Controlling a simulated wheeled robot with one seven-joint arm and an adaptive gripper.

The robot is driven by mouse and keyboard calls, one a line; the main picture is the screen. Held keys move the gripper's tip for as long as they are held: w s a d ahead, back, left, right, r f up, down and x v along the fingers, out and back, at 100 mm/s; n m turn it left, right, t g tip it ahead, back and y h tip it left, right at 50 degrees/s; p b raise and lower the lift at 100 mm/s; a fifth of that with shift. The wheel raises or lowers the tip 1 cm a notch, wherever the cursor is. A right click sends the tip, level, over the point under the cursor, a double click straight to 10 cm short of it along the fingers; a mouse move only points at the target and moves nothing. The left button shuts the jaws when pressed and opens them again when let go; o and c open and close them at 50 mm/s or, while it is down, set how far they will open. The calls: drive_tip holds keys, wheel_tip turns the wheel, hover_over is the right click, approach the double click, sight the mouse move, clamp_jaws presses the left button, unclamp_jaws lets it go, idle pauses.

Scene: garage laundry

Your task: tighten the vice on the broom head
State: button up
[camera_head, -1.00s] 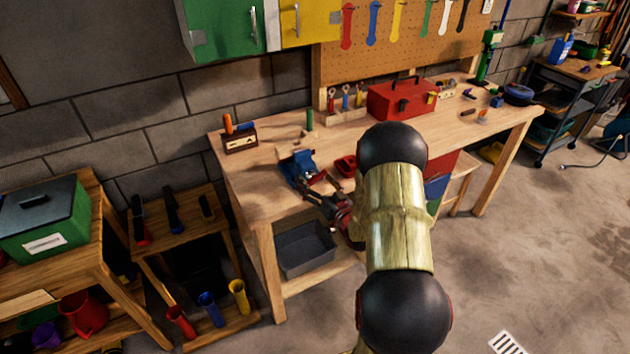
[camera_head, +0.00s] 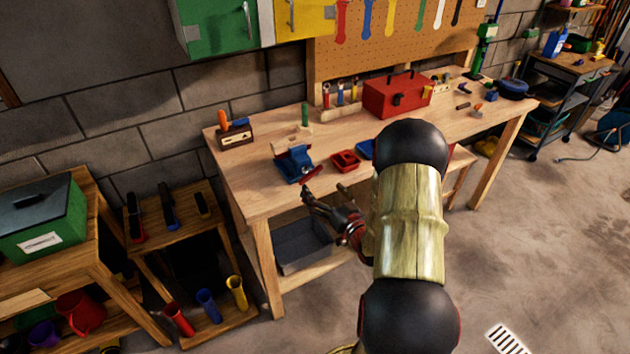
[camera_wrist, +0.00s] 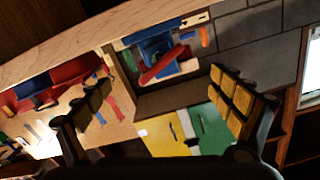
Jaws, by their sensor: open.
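The blue vice (camera_head: 293,163) stands at the front left edge of the workbench, with its red handle (camera_head: 309,174) facing the front. A pale wooden piece shows at the back of the vice; I cannot tell for sure that it is the broom head or how tightly it sits. My gripper (camera_head: 323,191) is open and empty, in front of and just below the vice handle, apart from it. In the wrist view the vice (camera_wrist: 153,45) and its slanted red handle (camera_wrist: 165,66) lie beyond and between the spread yellow-padded fingers (camera_wrist: 160,84).
The workbench (camera_head: 255,193) also holds a red tray (camera_head: 345,160), a blue tray (camera_head: 366,149), a red toolbox (camera_head: 398,95) and a small tool holder (camera_head: 236,135). A grey bin (camera_head: 302,247) sits below. Open floor (camera_head: 540,220) lies to the right.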

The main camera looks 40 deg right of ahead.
drive_tip(key=shift+v, duration=2.1)
